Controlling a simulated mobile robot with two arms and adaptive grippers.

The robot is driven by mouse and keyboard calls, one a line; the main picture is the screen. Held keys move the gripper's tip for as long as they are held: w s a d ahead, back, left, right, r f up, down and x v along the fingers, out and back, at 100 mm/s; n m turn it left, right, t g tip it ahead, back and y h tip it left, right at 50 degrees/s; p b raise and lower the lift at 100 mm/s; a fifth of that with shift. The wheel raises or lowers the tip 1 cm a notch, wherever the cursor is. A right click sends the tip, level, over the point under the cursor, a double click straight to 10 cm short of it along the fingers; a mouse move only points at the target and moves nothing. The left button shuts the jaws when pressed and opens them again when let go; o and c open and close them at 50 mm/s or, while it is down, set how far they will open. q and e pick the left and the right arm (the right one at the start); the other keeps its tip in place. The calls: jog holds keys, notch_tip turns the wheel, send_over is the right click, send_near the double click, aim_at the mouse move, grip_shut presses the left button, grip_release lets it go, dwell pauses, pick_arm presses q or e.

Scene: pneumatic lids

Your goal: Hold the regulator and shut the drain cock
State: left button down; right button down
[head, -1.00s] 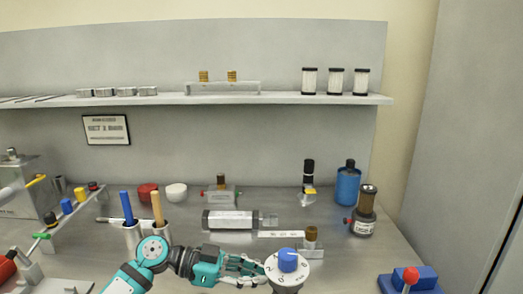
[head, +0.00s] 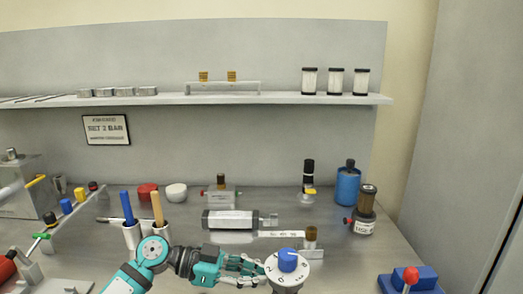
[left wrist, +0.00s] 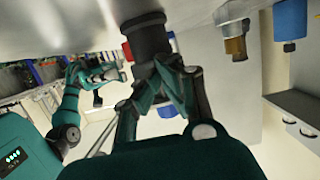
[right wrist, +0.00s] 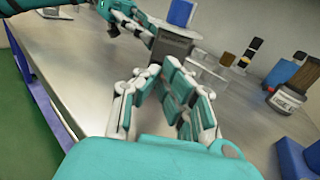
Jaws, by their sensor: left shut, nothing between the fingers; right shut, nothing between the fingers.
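The regulator, grey with a blue knob (head: 287,260) and a marked dial, stands at the bottom centre of the head view; its grey body also shows in the right wrist view (right wrist: 174,42). My left gripper (head: 258,268) is just left of it, shut and empty; whether it touches the body I cannot tell. In the left wrist view its fingers (left wrist: 168,72) are before a dark cylinder. My right gripper (right wrist: 168,72) is shut and empty, short of the regulator, and outside the head view. I cannot make out the drain cock for certain.
A brown-topped filter with a red knob (head: 365,212) and a blue bottle (head: 348,186) stand at the right. A blue block with a red ball lever (head: 422,281) is at the front right. A grey cylinder (head: 230,220) lies behind my left gripper. Holders with handles (head: 133,234) stand left.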

aim_at(297, 292)
jog(key=shift+x, duration=1.55)
jog(key=shift+r, duration=0.1)
jog(key=shift+w+d+f, duration=0.1)
jog(key=shift+d+f, duration=0.1)
jog(key=shift+f, duration=0.45)
jog(key=shift+w+d, duration=0.1)
jog(key=shift+d, duration=0.05)
jog(key=shift+w+d+r, duration=0.1)
jog(key=shift+w+d, duration=0.1)
jog(key=shift+d, duration=0.05)
jog(key=shift+w+d, duration=0.15)
jog(key=shift+d, duration=0.05)
dwell(0.4)
